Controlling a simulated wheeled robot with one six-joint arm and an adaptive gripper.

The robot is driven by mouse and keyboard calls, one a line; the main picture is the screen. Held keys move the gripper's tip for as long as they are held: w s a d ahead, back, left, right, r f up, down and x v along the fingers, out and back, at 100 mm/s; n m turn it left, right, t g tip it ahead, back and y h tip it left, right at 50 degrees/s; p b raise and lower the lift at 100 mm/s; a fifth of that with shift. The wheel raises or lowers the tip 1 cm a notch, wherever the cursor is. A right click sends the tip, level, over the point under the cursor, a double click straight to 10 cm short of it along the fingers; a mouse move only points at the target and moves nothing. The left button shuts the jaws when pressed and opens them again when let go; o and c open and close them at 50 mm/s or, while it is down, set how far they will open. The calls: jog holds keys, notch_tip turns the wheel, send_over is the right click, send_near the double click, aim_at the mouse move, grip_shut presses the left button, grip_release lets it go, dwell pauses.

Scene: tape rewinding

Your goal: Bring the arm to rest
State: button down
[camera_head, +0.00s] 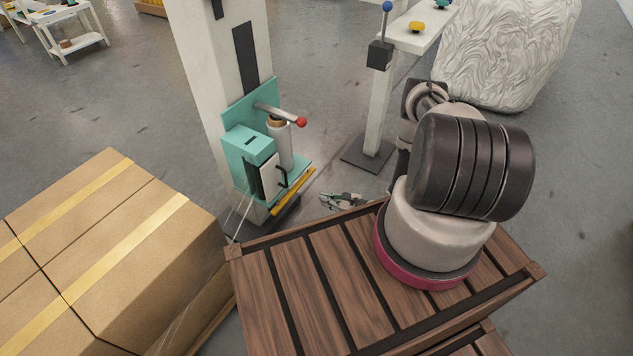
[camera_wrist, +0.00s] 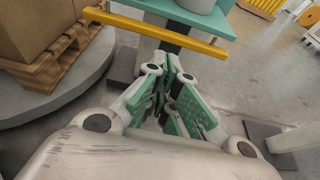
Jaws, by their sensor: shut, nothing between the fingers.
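My gripper (camera_head: 341,201) hangs low over the grey floor, in front of the teal wrapping machine (camera_head: 248,146) and a little to its right. In the wrist view my gripper (camera_wrist: 172,80) has its green-padded fingers together with nothing between them. The machine's yellow bar (camera_wrist: 155,31) and teal plate (camera_wrist: 190,14) are just beyond the fingers, apart from them. My arm bends down from its base on the brown slatted deck, and its thick dark joint hides part of the view.
Taped cardboard boxes (camera_head: 102,250) stand at the left, on a wooden pallet (camera_wrist: 62,68) in the wrist view. A white post with a control box (camera_head: 379,55) stands behind my arm. A wrapped white bulk (camera_head: 508,50) is at the back right. Open floor lies between them.

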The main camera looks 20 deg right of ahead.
jog(key=s+a+r+n+g+y, duration=0.45)
jog(key=s+r+g, duration=0.2)
jog(key=s, duration=0.55)
jog(key=s+d+r+n+g+h, duration=0.2)
jog(key=d+r+n+g+h, duration=0.3)
jog(key=r, duration=0.8)
jog(key=s+d+r+n+g+h, duration=0.1)
jog(key=s+d+r+n, duration=0.15)
jog(key=r+n, duration=0.8)
jog(key=s+d+r+n+g+h, duration=0.25)
jog(key=d+r, duration=0.25)
jog(key=r, duration=1.2)
jog(key=s+a+r+n+t+h, duration=0.1)
jog(key=s+r+n+t+h, duration=0.1)
jog(key=r, duration=0.7)
jog(key=s+r+n+t+h, duration=0.2)
jog(key=r+n+t, duration=0.2)
jog(key=r, duration=0.6)
jog(key=shift+a+r+t, duration=0.15)
jog(key=shift+a+t, duration=0.2)
jog(key=shift+t, duration=0.65)
